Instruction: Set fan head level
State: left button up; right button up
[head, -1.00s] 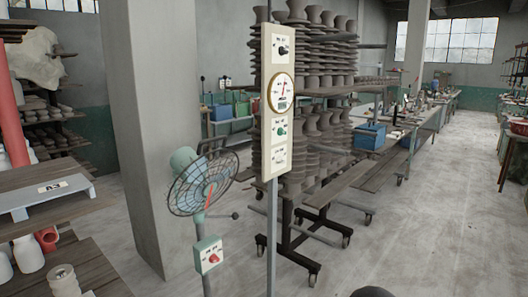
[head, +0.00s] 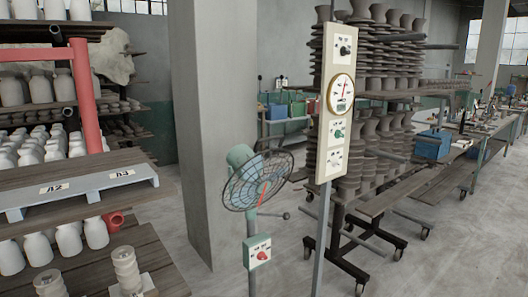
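The fan head (head: 257,180) is a round wire cage with a green motor housing (head: 239,156) behind it, in the middle of the head view. It sits tilted on a pole, with a red mark at its centre. A dark lever with a knob (head: 286,215) sticks out to the right below the cage. A pale green switch box (head: 258,252) with a red knob is on the pole under the fan. Neither of my grippers is in view.
A cream control panel (head: 335,105) with a dial stands on a post just right of the fan. A concrete pillar (head: 205,140) is behind it. Shelves with jars (head: 70,235) and a pale blue rack (head: 85,192) stand left. A wheeled rack of pots (head: 380,150) is behind right.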

aim_at(246, 166)
jog(key=u, duration=0.05)
jog(key=k, duration=0.6)
jog(key=z, duration=0.25)
jog(key=i, duration=1.65)
jog(key=u, duration=0.75)
